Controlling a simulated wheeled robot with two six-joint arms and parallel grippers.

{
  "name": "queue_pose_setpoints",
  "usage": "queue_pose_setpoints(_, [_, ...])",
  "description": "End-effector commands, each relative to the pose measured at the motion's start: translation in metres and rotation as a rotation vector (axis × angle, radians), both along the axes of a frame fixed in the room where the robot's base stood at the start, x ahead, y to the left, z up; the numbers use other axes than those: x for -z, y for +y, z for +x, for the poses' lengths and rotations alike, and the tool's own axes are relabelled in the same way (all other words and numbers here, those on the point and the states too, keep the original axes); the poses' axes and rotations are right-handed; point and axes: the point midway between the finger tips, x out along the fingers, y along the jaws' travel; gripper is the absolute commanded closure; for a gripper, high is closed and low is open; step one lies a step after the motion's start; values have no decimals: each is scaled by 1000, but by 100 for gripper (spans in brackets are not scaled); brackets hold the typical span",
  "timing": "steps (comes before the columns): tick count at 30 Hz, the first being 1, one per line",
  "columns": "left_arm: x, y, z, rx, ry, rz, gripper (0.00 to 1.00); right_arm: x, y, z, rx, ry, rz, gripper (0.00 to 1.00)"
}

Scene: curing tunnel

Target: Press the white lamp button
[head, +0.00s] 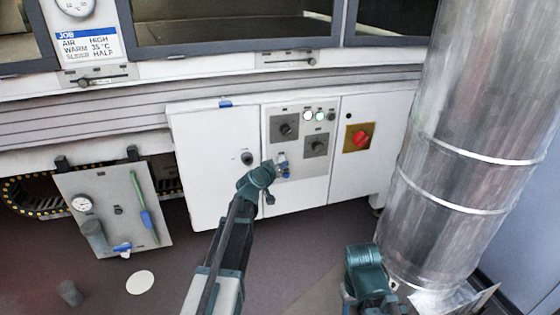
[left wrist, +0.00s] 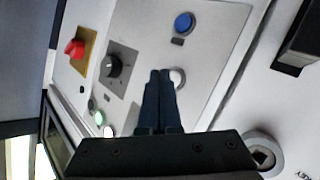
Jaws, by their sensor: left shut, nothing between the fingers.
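A round white button (left wrist: 178,77) shows in the left wrist view on the grey panel plate, right beside my fingertips and partly covered by them. My left gripper (left wrist: 160,76) is shut and empty, its tips over the panel; I cannot tell whether they touch it. A blue button (left wrist: 184,22) sits farther along the same plate. In the head view my left gripper (head: 272,167) is at the lower left of the control panel (head: 312,185) and hides part of the buttons. My right gripper (head: 368,262) is low near the duct, its fingers not clear.
Above the buttons are black rotary knobs (head: 316,145) and small white and green lamps (head: 320,115). A red switch (head: 361,138) on a yellow plate is to the right. A large metal duct (head: 465,130) stands at right. A hanging plate (head: 112,208) with a gauge is at left.

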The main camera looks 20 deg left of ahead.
Motion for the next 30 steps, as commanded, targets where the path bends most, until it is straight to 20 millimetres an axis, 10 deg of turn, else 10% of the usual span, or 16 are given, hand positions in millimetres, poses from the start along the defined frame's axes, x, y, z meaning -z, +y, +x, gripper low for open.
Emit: queue_pose_setpoints(30, [0,4,8,0,0,0,100,0,0,0,0,0,0,50])
